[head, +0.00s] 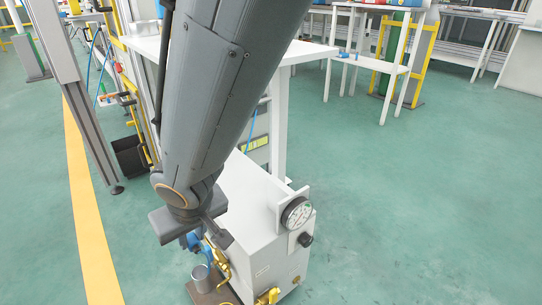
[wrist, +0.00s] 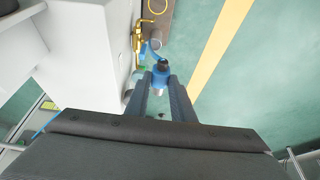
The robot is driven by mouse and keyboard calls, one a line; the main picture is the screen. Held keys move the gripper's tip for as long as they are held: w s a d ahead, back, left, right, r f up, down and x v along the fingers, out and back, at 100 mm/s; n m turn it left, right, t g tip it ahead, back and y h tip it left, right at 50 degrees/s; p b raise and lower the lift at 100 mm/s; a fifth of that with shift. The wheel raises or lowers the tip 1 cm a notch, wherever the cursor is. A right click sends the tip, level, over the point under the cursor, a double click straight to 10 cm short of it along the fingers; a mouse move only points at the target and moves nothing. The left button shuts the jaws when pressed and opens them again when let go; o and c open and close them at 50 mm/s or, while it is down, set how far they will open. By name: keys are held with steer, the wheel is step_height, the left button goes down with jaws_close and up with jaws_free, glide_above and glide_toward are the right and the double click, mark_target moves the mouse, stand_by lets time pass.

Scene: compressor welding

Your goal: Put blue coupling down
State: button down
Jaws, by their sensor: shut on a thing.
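My gripper (wrist: 161,82) is shut on the blue coupling (wrist: 161,71), which sits between its two dark fingertips in the wrist view. In the head view the coupling (head: 191,240) shows as a small blue part below my wrist, at the left front of a white machine; my arm hides much of the grip. A grey metal cylinder (head: 202,278) stands upright on a brown plate (head: 205,296) below the coupling. I cannot tell whether the coupling touches anything beneath it.
The white machine (head: 262,258) with a round gauge (head: 297,213) stands close on the right. Yellow pipework (head: 222,266) is beside the cylinder. A white table (head: 300,52) stands behind. Green floor is open to the right, and a yellow floor stripe (head: 90,215) runs at left.

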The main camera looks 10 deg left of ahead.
steer(key=shift+w+d, duration=0.2)
steer(key=shift+w, duration=0.2)
steer(key=w+d+b, duration=0.2)
steer(key=w+d, duration=0.1)
steer(key=w, duration=0.1)
steer(key=w+d+b, duration=0.2)
steer(key=w+d, duration=0.2)
steer(key=w, duration=0.1)
steer(key=w+d+b, duration=0.2)
steer(key=w+d, duration=0.2)
steer(key=shift+w+d, duration=0.1)
steer(key=shift+w, duration=0.15)
steer(key=shift+f+b, duration=1.4)
steer(key=shift+f, duration=0.35)
steer(key=c, duration=1.5)
jaws_free()
steer(key=shift+f, duration=0.1)
